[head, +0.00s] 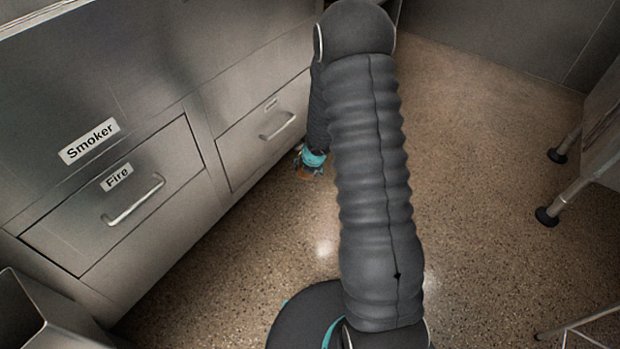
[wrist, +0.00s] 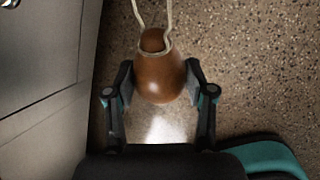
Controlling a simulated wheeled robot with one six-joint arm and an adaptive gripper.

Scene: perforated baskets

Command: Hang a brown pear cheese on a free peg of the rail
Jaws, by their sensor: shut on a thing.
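A brown pear cheese (wrist: 160,78) with a pale cord looped around its narrow neck is between the two fingers of my gripper (wrist: 160,92) in the wrist view. The fingers are shut on its wide lower body, and the cord runs up out of the picture. In the head view my gripper (head: 312,160) shows small beside the lower cabinet, partly hidden behind my arm, with a bit of brown at it. The floor shows below the cheese in the wrist view. No rail or peg is in either view.
A steel cabinet labelled Smoker (head: 90,141) fills the left, with a drawer labelled Fire (head: 135,200) and another drawer (head: 265,130) beyond it. Legs of steel furniture (head: 575,185) stand at the right. The speckled floor (head: 480,150) between is clear.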

